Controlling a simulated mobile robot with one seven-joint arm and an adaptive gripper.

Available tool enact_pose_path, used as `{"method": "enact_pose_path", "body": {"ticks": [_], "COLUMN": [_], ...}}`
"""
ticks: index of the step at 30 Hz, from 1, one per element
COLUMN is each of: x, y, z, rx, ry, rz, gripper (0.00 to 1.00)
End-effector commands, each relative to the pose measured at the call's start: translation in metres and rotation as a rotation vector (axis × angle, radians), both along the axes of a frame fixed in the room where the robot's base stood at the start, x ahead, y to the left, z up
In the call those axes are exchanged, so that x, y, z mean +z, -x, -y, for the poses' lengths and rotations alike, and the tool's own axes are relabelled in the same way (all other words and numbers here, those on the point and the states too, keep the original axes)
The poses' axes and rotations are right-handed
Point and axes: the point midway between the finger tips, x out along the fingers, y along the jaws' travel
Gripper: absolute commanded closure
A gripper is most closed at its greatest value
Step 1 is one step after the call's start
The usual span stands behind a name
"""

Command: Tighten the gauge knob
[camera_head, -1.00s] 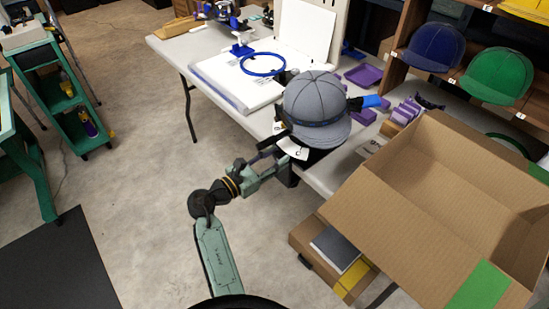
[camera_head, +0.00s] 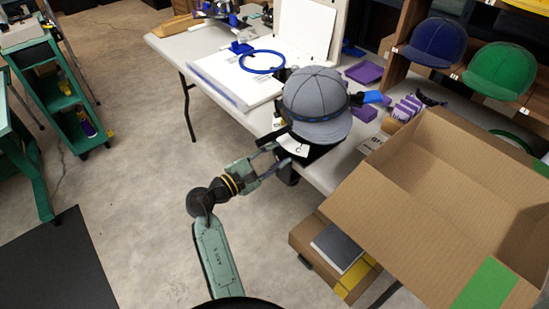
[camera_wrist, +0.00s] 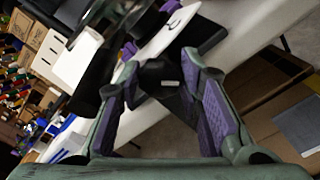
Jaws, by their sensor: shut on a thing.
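A black knob (camera_wrist: 168,80) sits between the purple-padded fingers of my gripper (camera_wrist: 165,98) in the wrist view. My gripper is shut on it. In the head view my gripper (camera_head: 275,152) reaches the front of a dark cap-holding device at the table edge, and its fingers mostly hide the knob. A grey cap (camera_head: 316,102) sits on the device. A white dial plate (camera_head: 292,145) with a dark "C"-like mark is just beyond the fingertips; it also shows in the wrist view (camera_wrist: 172,32).
An open cardboard box (camera_head: 440,190) stands close on the right. A lower box (camera_head: 325,252) holds a grey item under the table edge.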

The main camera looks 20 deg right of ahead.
Motion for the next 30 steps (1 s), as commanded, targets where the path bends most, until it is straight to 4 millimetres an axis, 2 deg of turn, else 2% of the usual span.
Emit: {"method": "enact_pose_path", "body": {"ticks": [18, 30], "x": [-0.0054, -0.0045], "y": [0.0012, 0.0014], "z": [0.0003, 0.0004], "rx": [-0.001, -0.001], "ry": [-0.188, -0.254], "rz": [0.521, 0.695], "gripper": [0.95, 0.95]}}
